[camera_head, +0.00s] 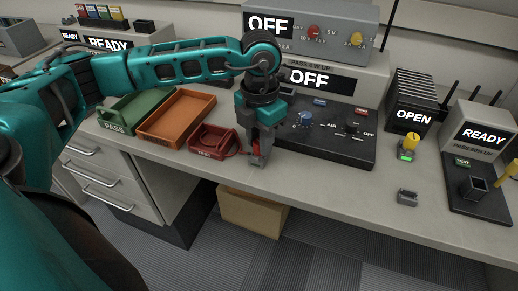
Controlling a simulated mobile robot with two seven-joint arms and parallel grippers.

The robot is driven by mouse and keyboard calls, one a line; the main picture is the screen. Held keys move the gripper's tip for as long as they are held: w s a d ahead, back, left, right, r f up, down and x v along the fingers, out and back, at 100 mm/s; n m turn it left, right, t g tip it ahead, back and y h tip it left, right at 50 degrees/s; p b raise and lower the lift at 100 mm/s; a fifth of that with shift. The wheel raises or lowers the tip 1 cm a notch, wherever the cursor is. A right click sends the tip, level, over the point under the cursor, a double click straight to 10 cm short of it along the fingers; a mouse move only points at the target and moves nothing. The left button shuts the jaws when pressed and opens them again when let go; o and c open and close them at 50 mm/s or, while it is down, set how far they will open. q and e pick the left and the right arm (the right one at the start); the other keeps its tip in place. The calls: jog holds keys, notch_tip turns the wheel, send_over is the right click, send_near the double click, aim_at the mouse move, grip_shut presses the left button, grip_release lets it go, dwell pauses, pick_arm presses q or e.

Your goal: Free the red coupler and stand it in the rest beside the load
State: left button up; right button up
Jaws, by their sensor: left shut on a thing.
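My left gripper (259,160) points down at the bench near its front edge, shut on a small red piece (256,149), apparently the red coupler, mostly hidden by the fingers. A thin red lead shows between it and the small red tray marked TEST (213,138), just to the left. The black finned box marked OPEN (416,118), apparently the load, stands to the right. In front of it is a yellow coupler (411,145) above a small base with a green light. A small grey block (407,198), possibly the rest, sits near the front edge. My right gripper is not in view.
A dark control panel (340,150) with a blue knob stands just right of my gripper. Orange (176,117) and green (137,112) trays lie to the left. A READY unit (483,140) with a dark socket stands at far right. Bench around the grey block is clear.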

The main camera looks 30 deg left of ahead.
pick_arm(q)
jog(key=shift+s+f+n, duration=0.1)
jog(key=shift+f+n, duration=0.05)
jog(key=shift+n, duration=0.25)
jog(key=n, duration=0.3)
jog(key=shift+n, duration=0.8)
